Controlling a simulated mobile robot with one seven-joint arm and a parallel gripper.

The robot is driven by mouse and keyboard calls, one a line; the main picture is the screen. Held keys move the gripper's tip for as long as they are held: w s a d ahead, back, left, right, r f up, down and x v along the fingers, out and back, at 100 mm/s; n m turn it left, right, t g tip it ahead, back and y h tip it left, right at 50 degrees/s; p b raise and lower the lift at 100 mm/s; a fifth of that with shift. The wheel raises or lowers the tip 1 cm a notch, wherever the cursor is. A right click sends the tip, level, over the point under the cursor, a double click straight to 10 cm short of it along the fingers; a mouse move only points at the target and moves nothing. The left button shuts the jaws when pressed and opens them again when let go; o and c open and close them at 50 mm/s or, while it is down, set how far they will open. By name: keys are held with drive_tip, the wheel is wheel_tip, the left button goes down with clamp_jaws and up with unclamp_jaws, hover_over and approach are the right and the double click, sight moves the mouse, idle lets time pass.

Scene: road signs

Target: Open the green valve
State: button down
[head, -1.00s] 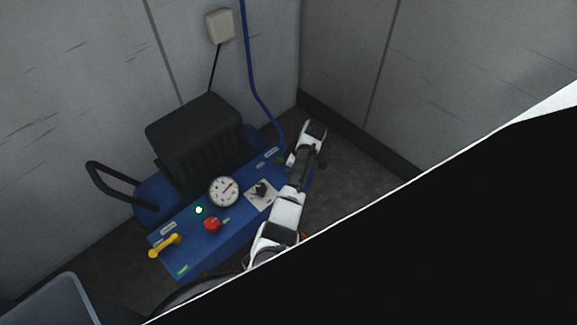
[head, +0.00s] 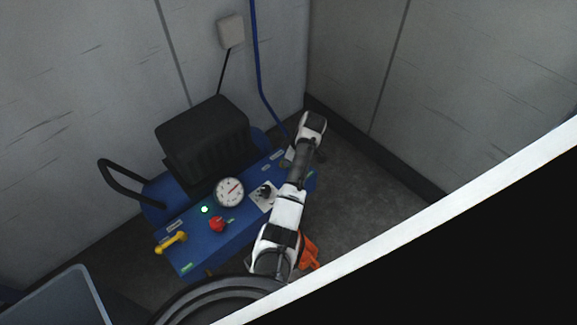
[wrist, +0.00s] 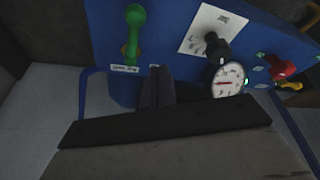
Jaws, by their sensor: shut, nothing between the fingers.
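The green valve (wrist: 134,32) stands on the blue panel (wrist: 95,25) in the upper left of the wrist view. Its handle lies roughly upright in the picture, above a white label. My gripper (wrist: 159,70) shows as two dark fingers pressed together, with nothing between them. Its tips appear just below and right of the valve, and no contact is visible. In the head view, my arm reaches the right end of the blue panel (head: 210,243). There the valve and my fingertips are mostly hidden or too dark to make out.
A pressure gauge (head: 229,192), black knob (head: 265,192), red knob (head: 217,225) and yellow lever (head: 171,242) sit along the panel. A black motor housing (head: 203,140) stands behind it. Walls close off the back and right. A grey bin (head: 70,300) is at lower left.

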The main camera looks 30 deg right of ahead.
drive_tip(key=shift+w+v, duration=0.15)
drive_tip(key=shift+v, duration=0.95)
drive_tip(key=shift+w+v, duration=0.15)
drive_tip(key=shift+v, duration=0.95)
drive_tip(key=shift+d, duration=0.15)
